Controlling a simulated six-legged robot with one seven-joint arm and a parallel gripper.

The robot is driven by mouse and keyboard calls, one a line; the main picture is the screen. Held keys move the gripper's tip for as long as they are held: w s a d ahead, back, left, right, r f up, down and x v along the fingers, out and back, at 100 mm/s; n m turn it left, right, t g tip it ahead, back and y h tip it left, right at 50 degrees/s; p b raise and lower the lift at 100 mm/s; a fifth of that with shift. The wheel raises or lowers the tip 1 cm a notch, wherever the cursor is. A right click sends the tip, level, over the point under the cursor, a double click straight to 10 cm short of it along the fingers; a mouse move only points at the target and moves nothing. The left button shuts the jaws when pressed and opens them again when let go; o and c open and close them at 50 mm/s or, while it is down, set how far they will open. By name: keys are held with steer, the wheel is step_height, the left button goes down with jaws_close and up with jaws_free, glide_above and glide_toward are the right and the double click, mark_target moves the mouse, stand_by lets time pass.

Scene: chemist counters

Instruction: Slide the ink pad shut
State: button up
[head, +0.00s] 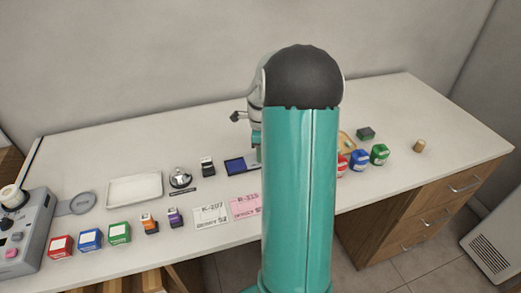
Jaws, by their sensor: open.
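The ink pad (236,166) lies on the white counter near the middle, just left of my teal arm. Its blue inking surface shows inside a dark case, so it is open. Its right end is close to or behind my arm, and I cannot see where its cover sits. My gripper (256,150) is open, just above or beside the pad's right end. It is largely hidden by my arm, and I cannot tell whether it touches the pad.
A black stamp (207,166), a silver bell (180,178) and a white tray (134,190) stand left of the pad. Two cards, white (210,215) and pink (246,207), lie in front. Coloured boxes line the front edge. Bare counter lies behind the pad.

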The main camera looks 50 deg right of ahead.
jaws_close()
steer(key=shift+w+a, duration=0.6)
steer(key=shift+a, duration=0.45)
steer(key=shift+w+a, duration=0.6)
steer(key=shift+a, duration=0.45)
steer(key=shift+w+a, duration=0.6)
steer(key=shift+a, duration=0.45)
steer(key=shift+c, duration=0.2)
jaws_free()
steer(key=shift+a, duration=0.15)
steer(key=shift+o, duration=0.2)
steer(key=shift+r, duration=0.1)
step_height(320, 180, up, 14)
steer(key=shift+f, duration=0.2)
